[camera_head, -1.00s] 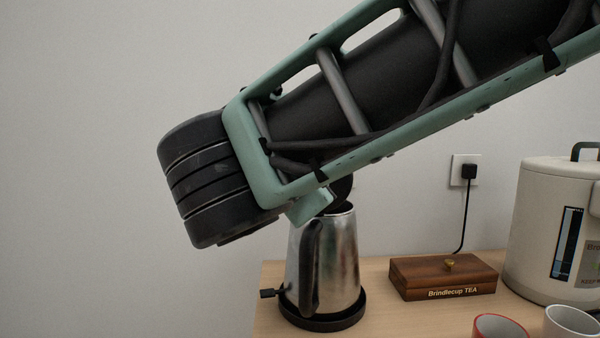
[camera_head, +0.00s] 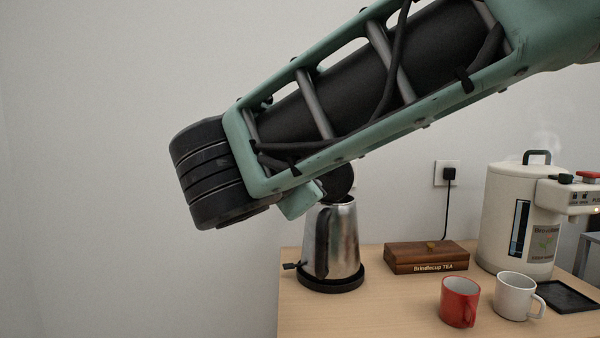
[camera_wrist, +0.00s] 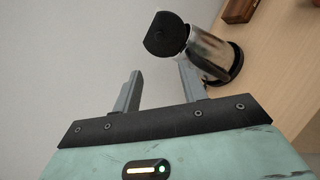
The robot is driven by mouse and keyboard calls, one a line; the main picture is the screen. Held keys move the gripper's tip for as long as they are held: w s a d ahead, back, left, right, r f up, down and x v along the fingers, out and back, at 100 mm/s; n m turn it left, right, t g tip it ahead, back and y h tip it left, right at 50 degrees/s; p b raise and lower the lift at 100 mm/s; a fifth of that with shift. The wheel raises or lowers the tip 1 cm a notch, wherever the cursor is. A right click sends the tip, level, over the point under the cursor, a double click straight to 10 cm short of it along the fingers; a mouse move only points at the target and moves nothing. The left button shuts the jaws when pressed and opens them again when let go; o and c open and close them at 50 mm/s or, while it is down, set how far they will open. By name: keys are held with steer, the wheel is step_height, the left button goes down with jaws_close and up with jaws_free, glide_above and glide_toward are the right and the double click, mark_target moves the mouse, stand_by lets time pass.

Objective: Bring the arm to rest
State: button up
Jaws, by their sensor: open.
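My arm reaches across the upper part of the head view, and its gripper fingers are hidden there behind the arm. In the wrist view my gripper (camera_wrist: 158,92) is open, with its two grey fingers apart and nothing between them. Beyond the fingers stands a steel kettle (camera_wrist: 208,50) with a black handle and a raised dark lid (camera_wrist: 167,36). In the head view the kettle (camera_head: 344,240) stands upright on its black base (camera_head: 331,284), with its lid (camera_head: 338,183) open, just below and behind my forearm. The wrist view shows no finger holding it.
On the wooden counter (camera_head: 390,305) are a tea box (camera_head: 426,258), a red mug (camera_head: 459,302), a white mug (camera_head: 514,297) and a black tray (camera_head: 567,297). A steaming water boiler (camera_head: 503,215) stands at the right. A plug sits in a wall socket (camera_head: 440,174).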

steer(key=s+d+f+m+g, duration=0.25)
steer(key=d+f+g, duration=0.25)
steer(key=f, duration=0.4)
steer(key=s+d+f+m+g+y, duration=0.3)
steer(key=s+f+m+g, duration=0.25)
steer(key=s+f, duration=0.45)
steer(key=s+d+f+m+g+y, duration=0.3)
steer(key=s+f+m+g, duration=0.4)
steer(key=s, duration=0.5)
step_height(320, 180, up, 16)
steer(key=s+t+p, duration=0.1)
steer(key=t+p, duration=0.1)
steer(key=p, duration=1.5)
